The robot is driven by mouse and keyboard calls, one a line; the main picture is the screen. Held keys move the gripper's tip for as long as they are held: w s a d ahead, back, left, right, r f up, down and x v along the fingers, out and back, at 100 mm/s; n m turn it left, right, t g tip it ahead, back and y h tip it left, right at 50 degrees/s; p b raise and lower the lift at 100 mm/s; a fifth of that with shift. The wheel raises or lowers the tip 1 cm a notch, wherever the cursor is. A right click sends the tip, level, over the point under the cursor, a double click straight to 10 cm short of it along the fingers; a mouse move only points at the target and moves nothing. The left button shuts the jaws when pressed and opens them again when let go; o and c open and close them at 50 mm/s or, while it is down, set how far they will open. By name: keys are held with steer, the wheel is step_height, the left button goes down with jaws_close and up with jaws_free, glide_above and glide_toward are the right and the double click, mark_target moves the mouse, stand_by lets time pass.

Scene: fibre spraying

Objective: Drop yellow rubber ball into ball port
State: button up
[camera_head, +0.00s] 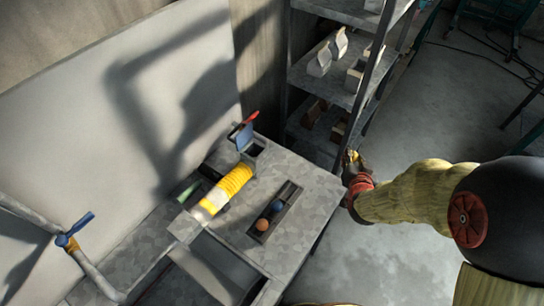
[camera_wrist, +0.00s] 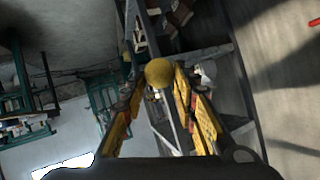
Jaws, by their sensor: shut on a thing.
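The yellow rubber ball (camera_wrist: 159,72) is held between the yellow fingertips of my gripper (camera_wrist: 157,80) in the wrist view. In the head view my gripper (camera_head: 353,162) is at the right of the grey machine (camera_head: 310,212), apart from it and near the shelf post. The ball is hard to make out there. A dark slot (camera_head: 285,200) in the machine's top holds a blue ball (camera_head: 276,206) and an orange ball (camera_head: 262,224). A small square opening (camera_head: 256,149) is beside an upright blue flap at the machine's back corner. I cannot tell which opening is the ball port.
A yellow ribbed cylinder (camera_head: 228,188) lies on the machine's top. A metal shelf (camera_head: 340,92) with several blocks stands behind. A blue-handled valve (camera_head: 75,230) is on a pipe at the left. Open floor (camera_head: 440,110) lies at the right.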

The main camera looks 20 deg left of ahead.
steer(key=s+a+r+n+y+b, duration=0.1)
steer(key=s+a, duration=0.1)
steer(key=a, duration=0.6)
steer(key=s+a+r+n+y, duration=0.1)
steer(key=s+a, duration=0.2)
steer(key=a, duration=0.4)
steer(key=n+g+y+b, duration=0.1)
steer(key=n+y, duration=0.1)
glide_toward(255, 145)
steer(key=d+r, duration=0.3)
steer(key=d, duration=0.1)
steer(key=shift+w+a+f, duration=0.3)
steer(key=shift+w+a, duration=0.3)
steer(key=shift+a, duration=0.45)
steer(key=shift+w+a+f, duration=0.25)
steer(key=shift+w+a, duration=0.4)
steer(key=shift+a, duration=0.4)
steer(key=shift+w+a+f, duration=0.3)
steer(key=shift+w+a, duration=0.3)
steer(key=shift+a, duration=0.45)
steer(key=o, duration=0.9)
steer(key=shift+o, duration=0.5)
steer(key=shift+s+r, duration=0.1)
steer(key=v, duration=1.1)
steer(key=shift+s+d+r, duration=0.2)
steer(key=shift+s+d, duration=0.05)
steer(key=shift+d, duration=0.05)
